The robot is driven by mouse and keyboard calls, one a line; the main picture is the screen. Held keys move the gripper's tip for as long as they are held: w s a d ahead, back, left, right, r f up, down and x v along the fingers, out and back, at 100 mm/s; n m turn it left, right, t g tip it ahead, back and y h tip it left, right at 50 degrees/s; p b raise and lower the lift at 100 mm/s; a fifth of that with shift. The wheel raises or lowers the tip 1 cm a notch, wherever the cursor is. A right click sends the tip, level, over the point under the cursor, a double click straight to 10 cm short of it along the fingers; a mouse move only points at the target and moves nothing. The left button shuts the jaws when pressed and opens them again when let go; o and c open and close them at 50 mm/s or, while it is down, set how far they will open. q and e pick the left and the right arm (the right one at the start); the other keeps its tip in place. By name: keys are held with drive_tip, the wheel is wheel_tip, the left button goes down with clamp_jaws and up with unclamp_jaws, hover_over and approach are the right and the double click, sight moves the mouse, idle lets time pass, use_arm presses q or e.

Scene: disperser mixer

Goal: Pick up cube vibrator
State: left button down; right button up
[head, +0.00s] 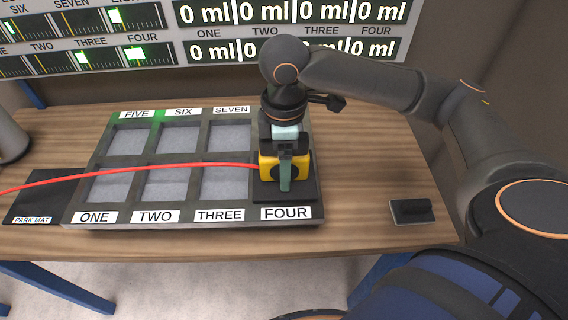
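A yellow cube with a dark round face, which I take to be the cube vibrator (264,169), is at compartment FOUR of the tray (190,221). A red cable (120,170) runs from its left side to the left edge of the view. My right gripper (285,185) points down over the cube. One teal finger lies in front of the cube's near face. The other finger is hidden, so I cannot tell whether the grip is closed. I cannot tell whether the cube rests on the tray. My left gripper is not in view.
A black park mat (40,200) lies left of the tray. A small dark block (411,211) lies on the wooden table (370,170) at right. A metallic container (10,138) stands at the left edge. Display panels (290,30) stand behind. The table right of the tray is mostly clear.

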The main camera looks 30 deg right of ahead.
drive_tip(key=shift+f, duration=0.15)
clamp_jaws()
idle(0.6)
idle(0.4)
